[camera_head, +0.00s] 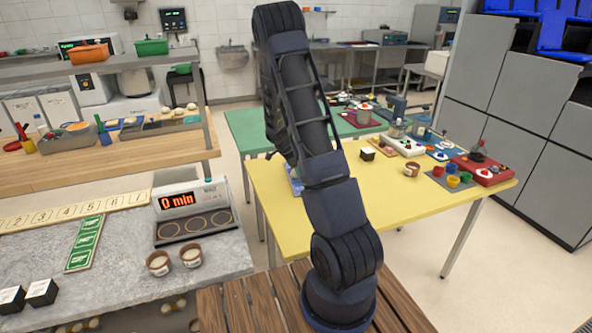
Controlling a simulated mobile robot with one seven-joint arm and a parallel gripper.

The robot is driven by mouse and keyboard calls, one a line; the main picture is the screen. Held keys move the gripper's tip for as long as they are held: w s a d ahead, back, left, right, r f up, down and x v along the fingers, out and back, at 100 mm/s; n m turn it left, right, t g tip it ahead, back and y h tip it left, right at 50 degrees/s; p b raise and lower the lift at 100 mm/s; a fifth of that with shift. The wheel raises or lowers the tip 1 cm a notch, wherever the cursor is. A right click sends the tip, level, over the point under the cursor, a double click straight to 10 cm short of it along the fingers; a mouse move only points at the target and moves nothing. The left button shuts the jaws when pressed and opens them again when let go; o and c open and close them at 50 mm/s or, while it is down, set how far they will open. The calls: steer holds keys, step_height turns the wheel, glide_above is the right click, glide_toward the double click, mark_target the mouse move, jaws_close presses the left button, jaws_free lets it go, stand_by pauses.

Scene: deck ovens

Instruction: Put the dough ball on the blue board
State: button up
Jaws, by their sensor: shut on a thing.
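My arm rises across the middle of the picture and hides what lies behind it. My gripper cannot be made out, and neither can anything in its jaws. Small pale rounded pieces that look like dough (192,119) lie on the wooden bench at the left, some on blue pieces (112,124); they are too small to tell apart. A blue board-like mat (437,155) with small items lies on the yellow table (330,215). Another blue-edged thing (293,183) is partly hidden behind my arm at that table's left edge. I cannot tell which is the blue board.
A marble counter (110,270) at the lower left holds a "0 min" display (180,200), two small tubs and black-and-white boxes. A red board (484,172) and coloured cups stand at the yellow table's right. Its front part is clear. Grey cabinets (520,130) stand at the right.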

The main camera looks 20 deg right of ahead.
steer(key=o, duration=0.9)
steer(key=shift+f, duration=0.1)
steer(key=shift+o, duration=0.2)
steer(key=v, duration=1.2)
steer(key=s+a+r+n+t+y, duration=0.15)
steer(key=s+r+n, duration=0.25)
steer(key=s+r, duration=0.55)
steer(key=s+a+r+n+t+y, duration=0.1)
steer(key=s+r+n, duration=0.3)
steer(key=s, duration=0.5)
steer(key=s+a+r+n+t+y, duration=0.1)
steer(key=s+a+r+n, duration=0.1)
steer(key=s+r+n, duration=0.3)
steer(key=s+a+r+n+t+y, duration=0.1)
steer(key=s+r+n, duration=0.4)
steer(key=s, duration=0.9)
steer(key=shift+a+r, duration=0.2)
steer(key=shift+a, duration=0.5)
